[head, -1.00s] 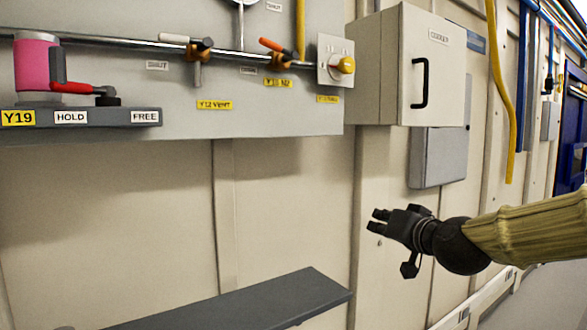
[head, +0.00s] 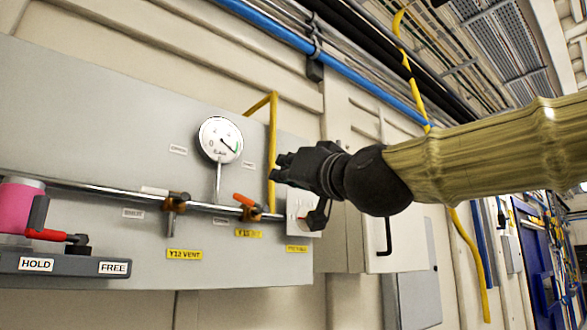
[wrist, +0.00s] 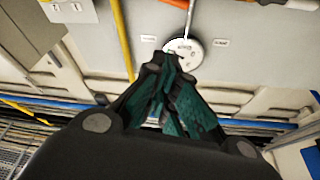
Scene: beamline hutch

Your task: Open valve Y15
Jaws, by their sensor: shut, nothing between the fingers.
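No label clearly reads Y15. A valve with an orange-red lever (head: 246,202) sits on the horizontal pipe above a small yellow label (head: 249,234) whose number I cannot read surely. To its left, a valve with a white lever (head: 156,191) is above the label Y12 VENT (head: 185,254). To the right, a white plate (head: 301,212) at the pipe's end is partly hidden by my gripper, with another unreadable yellow label (head: 297,249) below. My gripper (head: 279,168) is shut and empty, raised above these valves, pointing left. The wrist view shows its closed fingers (wrist: 167,62).
A round gauge (head: 220,140) stands above the pipe; it also shows in the wrist view (wrist: 193,53). A yellow pipe (head: 273,145) runs up beside my gripper. A cabinet (head: 346,240) is at right. A HOLD/FREE shelf (head: 70,263) carries a pink cylinder (head: 20,207).

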